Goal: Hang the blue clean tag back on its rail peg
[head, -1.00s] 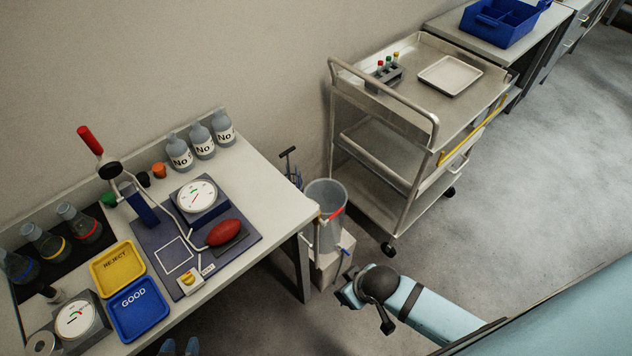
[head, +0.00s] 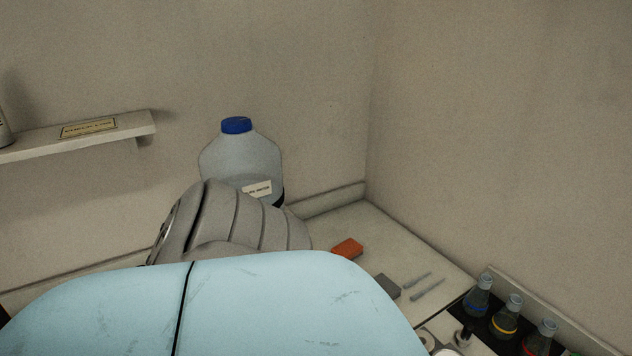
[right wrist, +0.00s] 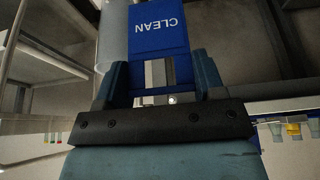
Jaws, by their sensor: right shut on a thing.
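The blue clean tag (right wrist: 158,28) shows in the right wrist view, with white CLEAN lettering that reads upside down. Neither the tag nor either gripper shows in the head view, where a large light blue link of mine covers the bottom. No rail peg can be made out in either view.
In the head view, a large jug with a blue cap (head: 236,125) stands in the corner behind my arm. A wall shelf (head: 85,135) is at left. An orange block (head: 347,249), a grey block (head: 386,287) and several flasks (head: 505,317) are on the bench.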

